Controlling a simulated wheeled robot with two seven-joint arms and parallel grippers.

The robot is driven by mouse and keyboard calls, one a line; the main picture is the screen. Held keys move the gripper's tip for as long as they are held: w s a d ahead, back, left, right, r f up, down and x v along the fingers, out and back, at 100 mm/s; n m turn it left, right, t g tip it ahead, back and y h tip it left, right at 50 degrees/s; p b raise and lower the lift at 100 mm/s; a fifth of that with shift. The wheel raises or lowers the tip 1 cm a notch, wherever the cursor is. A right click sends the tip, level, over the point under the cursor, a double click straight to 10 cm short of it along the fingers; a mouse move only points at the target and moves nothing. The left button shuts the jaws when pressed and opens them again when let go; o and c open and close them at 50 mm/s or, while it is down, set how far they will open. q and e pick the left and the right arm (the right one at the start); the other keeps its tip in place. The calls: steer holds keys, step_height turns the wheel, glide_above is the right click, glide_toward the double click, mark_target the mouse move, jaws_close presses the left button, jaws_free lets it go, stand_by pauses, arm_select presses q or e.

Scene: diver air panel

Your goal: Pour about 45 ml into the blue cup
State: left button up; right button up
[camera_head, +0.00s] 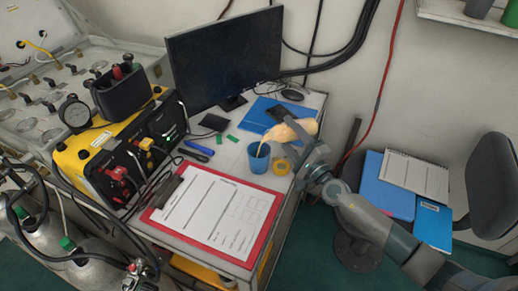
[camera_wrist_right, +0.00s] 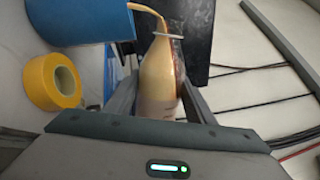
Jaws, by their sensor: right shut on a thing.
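The blue cup (camera_head: 259,158) stands upright on the desk; it also shows at the top left of the right wrist view (camera_wrist_right: 75,20). My right gripper (camera_head: 304,146) is shut on a bottle (camera_head: 290,131) of pale orange liquid. The bottle is tilted, its mouth towards the cup. A thin stream (camera_head: 263,144) runs from the mouth down into the cup. In the right wrist view the bottle (camera_wrist_right: 160,80) sits between my fingers and the stream leaves its neck. The level inside the cup is hidden. My left gripper is not in view.
A yellow tape roll (camera_head: 282,167) lies just right of the cup. A red clipboard (camera_head: 215,217) lies in front, a monitor (camera_head: 225,58) stands behind, and a blue folder (camera_head: 266,112) lies behind the cup. Pens (camera_head: 196,150) lie to the left. A chair (camera_head: 490,185) stands at right.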

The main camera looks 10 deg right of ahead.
steer(key=shift+d+f+m+b, duration=0.1)
steer(key=shift+f+m+b, duration=0.05)
steer(key=shift+m+b, duration=0.15)
steer(key=shift+r+m+p, duration=0.45)
steer(key=shift+m+p, duration=0.05)
steer(key=shift+p, duration=0.2)
steer(key=shift+a+r+m+h+p, duration=0.15)
steer(key=shift+a+m+h+p, duration=0.05)
steer(key=shift+m+h+p, duration=0.25)
steer(key=shift+s+a+r+m+p, duration=0.1)
steer(key=shift+a+r+m+p, duration=0.1)
steer(key=shift+r+m+p, duration=0.5)
steer(key=shift+f+m, duration=0.25)
steer(key=shift+f, duration=0.15)
steer(key=shift+r, duration=0.1)
